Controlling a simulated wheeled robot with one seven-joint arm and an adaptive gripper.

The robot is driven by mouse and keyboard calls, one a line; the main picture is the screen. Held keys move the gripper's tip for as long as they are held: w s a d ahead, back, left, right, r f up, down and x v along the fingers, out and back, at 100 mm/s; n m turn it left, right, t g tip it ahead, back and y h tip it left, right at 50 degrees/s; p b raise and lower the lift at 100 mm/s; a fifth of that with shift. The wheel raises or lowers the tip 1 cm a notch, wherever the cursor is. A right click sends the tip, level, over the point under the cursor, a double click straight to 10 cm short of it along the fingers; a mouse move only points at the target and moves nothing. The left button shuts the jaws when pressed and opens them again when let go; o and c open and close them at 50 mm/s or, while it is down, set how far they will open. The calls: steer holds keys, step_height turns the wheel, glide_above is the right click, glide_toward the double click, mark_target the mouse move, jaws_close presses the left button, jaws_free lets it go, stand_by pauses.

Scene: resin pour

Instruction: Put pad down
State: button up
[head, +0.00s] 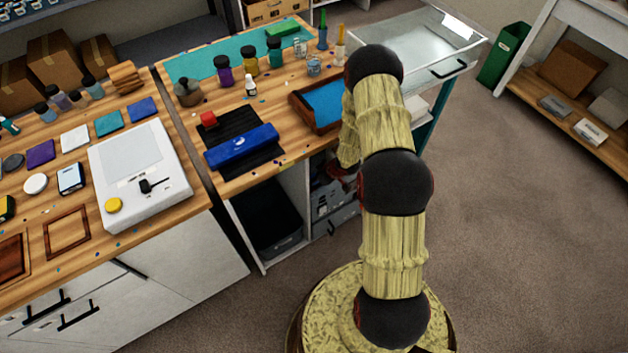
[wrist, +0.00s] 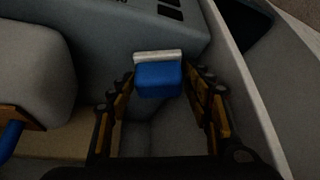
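In the wrist view the pad (wrist: 158,80) is a small blue block with a pale grey strip along its far edge. My gripper (wrist: 160,76) has one finger on each side of the pad, closed in against its sides. The pad is held over a dim grey space, and I see no surface clearly touching it. In the head view my arm hides the gripper and the pad.
In the wrist view a grey box-like body (wrist: 100,35) lies beyond the pad, with a rounded grey shape (wrist: 35,75) at left and a pale panel edge (wrist: 240,80) at right. In the head view the wooden bench (head: 250,170) holds several bottles and a wooden tray (head: 298,112).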

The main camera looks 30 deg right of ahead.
steer(key=shift+r, duration=0.1)
steer(key=shift+s+r, duration=0.1)
steer(key=shift+r, duration=0.2)
steer(key=p+v, duration=0.5)
steer(key=v, duration=0.6)
steer(key=shift+r, duration=0.2)
steer(key=shift+s+d, duration=0.1)
steer(key=shift+d, duration=0.05)
